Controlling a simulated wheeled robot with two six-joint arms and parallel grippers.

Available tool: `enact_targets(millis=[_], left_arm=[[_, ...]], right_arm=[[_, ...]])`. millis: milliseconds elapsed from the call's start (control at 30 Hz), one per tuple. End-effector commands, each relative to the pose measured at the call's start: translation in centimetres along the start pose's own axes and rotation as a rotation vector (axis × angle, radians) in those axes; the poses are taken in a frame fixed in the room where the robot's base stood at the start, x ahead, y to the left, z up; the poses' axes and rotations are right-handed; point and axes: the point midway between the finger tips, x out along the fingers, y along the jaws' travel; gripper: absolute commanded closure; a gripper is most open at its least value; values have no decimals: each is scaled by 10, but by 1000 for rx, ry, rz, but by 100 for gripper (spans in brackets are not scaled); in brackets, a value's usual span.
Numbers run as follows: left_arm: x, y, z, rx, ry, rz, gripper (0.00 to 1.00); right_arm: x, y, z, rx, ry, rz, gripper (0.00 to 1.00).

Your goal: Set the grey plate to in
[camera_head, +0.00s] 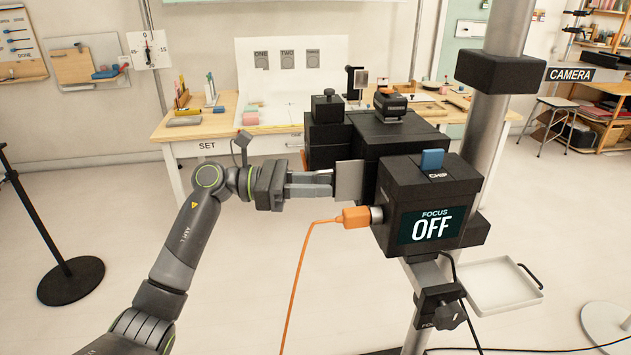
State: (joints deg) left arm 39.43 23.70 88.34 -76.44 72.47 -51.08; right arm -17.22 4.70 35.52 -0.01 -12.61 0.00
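The grey plate (349,181) is a small flat upright panel at the left side of the black camera body (392,145). My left gripper (332,184) reaches in from the left, and its fingertips are right at the plate's left edge. The two fingers lie close together. I cannot tell whether they grip the plate's edge, press on it or stop just short of it. My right gripper is not in view.
An orange plug (355,217) with a hanging cable sits just below the plate. The front black box (432,205) reads "FOCUS OFF" and has a blue tab (432,160) on top. A thick grey column (497,120) stands to the right. A prop table (207,134) is behind.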

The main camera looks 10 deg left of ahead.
Motion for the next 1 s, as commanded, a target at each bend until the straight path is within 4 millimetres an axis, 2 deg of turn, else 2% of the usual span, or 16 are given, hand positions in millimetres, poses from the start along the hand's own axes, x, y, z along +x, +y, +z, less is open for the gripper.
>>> enact_targets(millis=[133, 333, 667, 1000], left_arm=[[0, 0, 0, 0, 0, 0, 74], [0, 0, 0, 0, 0, -1, 99], [2, -1, -2, -1, 0, -6, 100], [35, 5, -4, -2, -1, -8, 100]], right_arm=[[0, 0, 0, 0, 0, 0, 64], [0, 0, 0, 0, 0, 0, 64], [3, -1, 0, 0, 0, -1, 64], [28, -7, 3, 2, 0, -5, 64]])
